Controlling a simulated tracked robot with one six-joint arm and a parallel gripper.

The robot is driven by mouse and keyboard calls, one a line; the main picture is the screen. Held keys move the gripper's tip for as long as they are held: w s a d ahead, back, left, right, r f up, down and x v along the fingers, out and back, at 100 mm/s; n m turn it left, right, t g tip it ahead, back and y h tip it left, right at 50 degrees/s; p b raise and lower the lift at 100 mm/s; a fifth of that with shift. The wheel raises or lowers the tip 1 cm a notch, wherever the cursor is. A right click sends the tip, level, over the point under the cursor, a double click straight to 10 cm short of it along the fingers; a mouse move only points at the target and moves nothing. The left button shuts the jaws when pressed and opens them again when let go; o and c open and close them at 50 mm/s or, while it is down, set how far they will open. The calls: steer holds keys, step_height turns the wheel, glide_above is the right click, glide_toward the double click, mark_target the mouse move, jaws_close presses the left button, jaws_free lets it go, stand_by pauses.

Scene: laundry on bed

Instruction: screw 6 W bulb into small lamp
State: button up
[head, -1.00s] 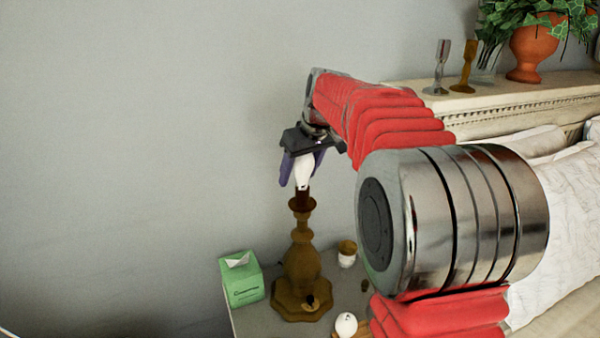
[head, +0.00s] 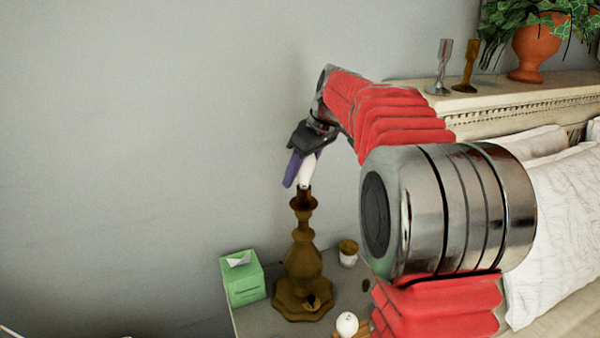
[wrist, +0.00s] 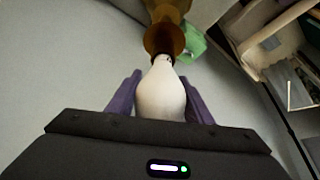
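The small lamp (head: 303,262) is a brown turned stand on the nightstand, with its socket (head: 303,197) at the top. A white bulb (head: 307,171) stands at the socket, its lower end at the socket mouth; how deep it sits cannot be told. My gripper (head: 300,170) is above the lamp, its purple fingers on both sides of the bulb. In the wrist view the bulb (wrist: 161,92) lies between the purple fingers (wrist: 160,98), which appear to press its sides, and its narrow end meets the brown socket (wrist: 163,42).
A green tissue box (head: 242,279) stands left of the lamp on the grey nightstand (head: 262,319). A small brown-and-white jar (head: 348,253) and a round white object (head: 347,324) are to its right. A mantel (head: 480,98) with candlesticks and a potted plant (head: 537,48) is behind the bed.

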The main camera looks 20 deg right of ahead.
steer(key=c, duration=0.5)
steer(key=shift+d+m+t+h, duration=0.15)
steer(key=shift+m+h, duration=0.15)
steer(key=shift+m, duration=0.55)
steer(key=shift+d+m+t+h, duration=0.15)
steer(key=shift+m+h, duration=0.15)
steer(key=shift+m, duration=0.55)
steer(key=shift+a, duration=0.1)
steer(key=shift+d+m+h, duration=0.25)
steer(key=shift+m+h, duration=0.55)
steer(key=shift+m, duration=0.9)
steer(key=shift+m, duration=0.3)
steer(key=shift+d+m+h, duration=0.25)
steer(key=shift+m+h, duration=0.45)
steer(key=shift+m, duration=0.8)
